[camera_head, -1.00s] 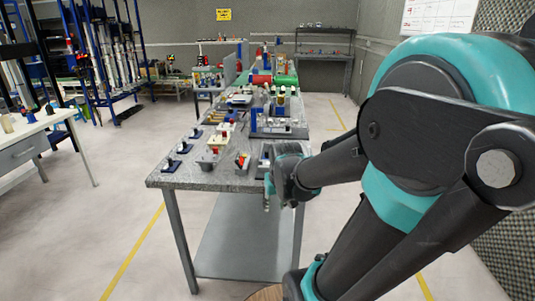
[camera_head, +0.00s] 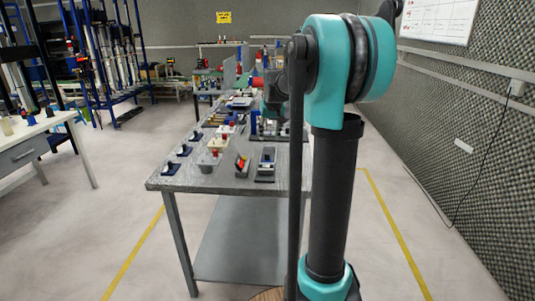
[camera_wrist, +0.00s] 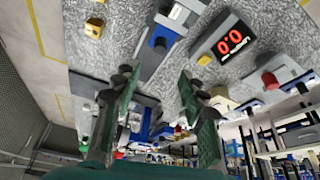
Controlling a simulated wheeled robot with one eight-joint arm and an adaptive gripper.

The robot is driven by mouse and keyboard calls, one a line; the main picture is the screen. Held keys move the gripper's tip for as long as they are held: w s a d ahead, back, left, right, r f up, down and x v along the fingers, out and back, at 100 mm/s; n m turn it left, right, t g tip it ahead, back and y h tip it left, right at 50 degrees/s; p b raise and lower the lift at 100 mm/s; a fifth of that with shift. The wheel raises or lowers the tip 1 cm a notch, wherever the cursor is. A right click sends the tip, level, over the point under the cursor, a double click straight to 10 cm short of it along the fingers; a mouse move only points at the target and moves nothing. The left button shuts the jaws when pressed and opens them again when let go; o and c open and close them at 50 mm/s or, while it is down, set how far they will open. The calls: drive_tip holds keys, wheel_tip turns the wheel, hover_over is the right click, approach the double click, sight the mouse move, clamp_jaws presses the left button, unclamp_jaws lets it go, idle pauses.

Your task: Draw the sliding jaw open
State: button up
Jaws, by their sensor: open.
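A narrow grey device with a blue part and a white end piece (camera_wrist: 176,14) lies on the grey speckled table beyond my fingers in the wrist view. It appears to be the dark and white device (camera_head: 265,163) near the table's front right in the head view. I cannot tell for certain which part is the sliding jaw. My gripper (camera_wrist: 158,74) is open, with its two green-padded fingers apart and nothing seen between them. The fingertips point toward the tabletop, apart from the device. In the head view my arm hides most of the gripper.
A display reading 0.0 (camera_wrist: 231,42) stands beside the device. A red-knobbed block (camera_wrist: 270,80) and several small fixtures crowd the table (camera_head: 180,178). Equipment with blue posts (camera_head: 268,126) stands behind. The floor left of the table is clear.

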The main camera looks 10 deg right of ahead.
sight(267, 154)
drive_tip(key=x, duration=1.2)
drive_tip(key=shift+s, duration=0.1)
drive_tip(key=shift+c, duration=0.4)
clamp_jaws()
